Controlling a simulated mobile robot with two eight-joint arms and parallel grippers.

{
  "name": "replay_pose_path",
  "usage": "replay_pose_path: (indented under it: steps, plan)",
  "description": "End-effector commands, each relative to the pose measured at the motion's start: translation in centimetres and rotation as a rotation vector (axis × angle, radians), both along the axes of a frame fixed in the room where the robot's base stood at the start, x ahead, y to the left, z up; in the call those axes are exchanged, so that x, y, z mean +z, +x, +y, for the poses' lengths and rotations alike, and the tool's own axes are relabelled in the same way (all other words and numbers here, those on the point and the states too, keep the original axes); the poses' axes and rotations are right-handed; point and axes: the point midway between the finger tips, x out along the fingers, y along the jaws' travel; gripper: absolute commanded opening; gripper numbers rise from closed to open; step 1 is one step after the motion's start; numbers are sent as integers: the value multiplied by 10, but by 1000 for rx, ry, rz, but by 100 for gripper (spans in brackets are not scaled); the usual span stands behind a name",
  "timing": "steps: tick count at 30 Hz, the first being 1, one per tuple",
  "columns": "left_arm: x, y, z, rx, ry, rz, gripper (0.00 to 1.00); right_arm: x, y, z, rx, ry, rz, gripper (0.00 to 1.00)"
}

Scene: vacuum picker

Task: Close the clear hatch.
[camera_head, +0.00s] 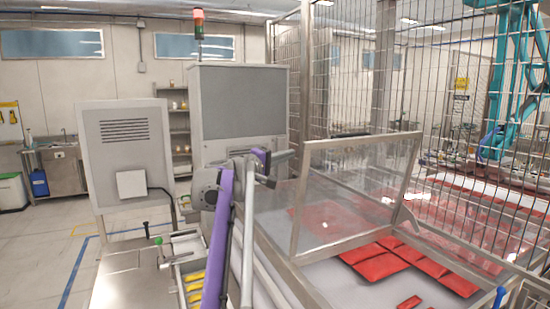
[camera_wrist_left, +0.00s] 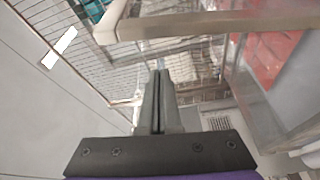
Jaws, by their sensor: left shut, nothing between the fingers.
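The clear hatch (camera_head: 352,188) is a see-through panel in a pale metal frame. In the head view it stands raised and tilted over a bin of red packets. My left gripper (camera_head: 286,156) is just left of the hatch's upper left corner, and its fingers are shut and empty. In the left wrist view the shut fingers (camera_wrist_left: 157,78) point toward a pale metal frame bar (camera_wrist_left: 215,24), which looks like the hatch's edge. A gap shows between them there; I cannot tell how wide it is. My right gripper is not in view.
Red packets (camera_head: 369,263) lie in the bin below the hatch. A wire mesh fence (camera_head: 340,80) stands behind it. A grey cabinet (camera_head: 238,105) and a panel box (camera_head: 125,150) stand at the left. Open floor (camera_head: 45,240) is at the far left.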

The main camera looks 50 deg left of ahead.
Motion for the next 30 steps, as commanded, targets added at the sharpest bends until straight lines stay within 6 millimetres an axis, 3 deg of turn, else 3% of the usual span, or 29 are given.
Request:
replay_pose_path:
  steps: [9, 24, 30]
  plan:
    - [-8, -11, -30, 1, 0, 2, 0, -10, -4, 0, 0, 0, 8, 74]
    - [-8, -13, -35, 1, 3, 0, 0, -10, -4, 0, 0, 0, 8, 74]
    - [-10, -23, -46, 0, 33, -8, 0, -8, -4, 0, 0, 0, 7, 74]
